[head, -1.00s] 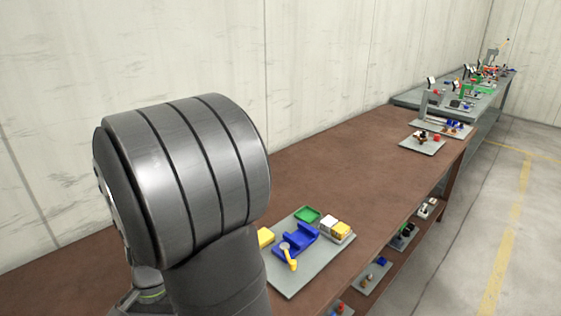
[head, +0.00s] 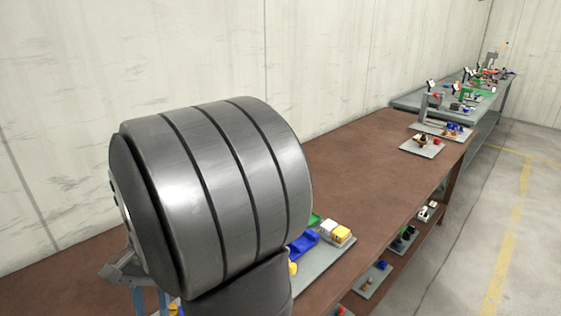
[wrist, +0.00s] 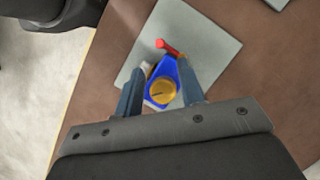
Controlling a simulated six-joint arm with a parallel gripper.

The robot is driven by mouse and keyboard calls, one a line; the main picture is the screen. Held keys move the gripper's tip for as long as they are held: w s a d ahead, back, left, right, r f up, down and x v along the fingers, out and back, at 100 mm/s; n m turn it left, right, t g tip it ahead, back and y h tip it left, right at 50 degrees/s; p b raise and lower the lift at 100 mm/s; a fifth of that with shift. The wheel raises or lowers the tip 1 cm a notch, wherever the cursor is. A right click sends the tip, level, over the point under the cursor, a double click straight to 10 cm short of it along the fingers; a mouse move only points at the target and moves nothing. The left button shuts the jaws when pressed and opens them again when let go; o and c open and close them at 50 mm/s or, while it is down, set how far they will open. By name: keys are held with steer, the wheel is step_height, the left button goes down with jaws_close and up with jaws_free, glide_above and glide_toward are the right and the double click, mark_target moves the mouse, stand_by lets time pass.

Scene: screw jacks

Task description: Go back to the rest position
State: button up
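In the wrist view, a blue screw jack (wrist: 154,92) with a round yellow top (wrist: 162,92) and a red part (wrist: 168,47) at its far end is on a grey plate (wrist: 215,47). My gripper (wrist: 158,80) is open, its two blue-grey fingers apart on either side of the jack in the picture. Its height above the jack is hard to judge. In the head view the gripper's fingers (head: 150,300) show at the lower left, partly cut off by the frame. My large grey arm link hides much of the bench there.
Another grey plate (head: 318,264) with blue, green, white and yellow parts lies right of my arm, partly hidden. Further plates with small parts stand along the brown bench (head: 365,180) and its lower shelf. The bench middle is clear. A wall (head: 180,50) runs behind.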

steer(key=v, duration=0.9)
steer(key=x, duration=1.7)
steer(key=shift+s+f, duration=0.3)
steer(key=shift+f, duration=0.15)
steer(key=m, duration=0.2)
steer(key=a+m+y, duration=0.1)
steer(key=shift+s+m, duration=0.4)
steer(key=m, duration=0.1)
steer(key=m+y, duration=0.1)
steer(key=m, duration=0.1)
steer(key=shift+s+a+t+y, duration=0.25)
steer(key=shift+a+t+y, duration=0.05)
steer(key=shift+a, duration=0.1)
steer(key=v, duration=1.2)
steer(key=shift+r, duration=0.35)
steer(key=shift+a+f, duration=0.1)
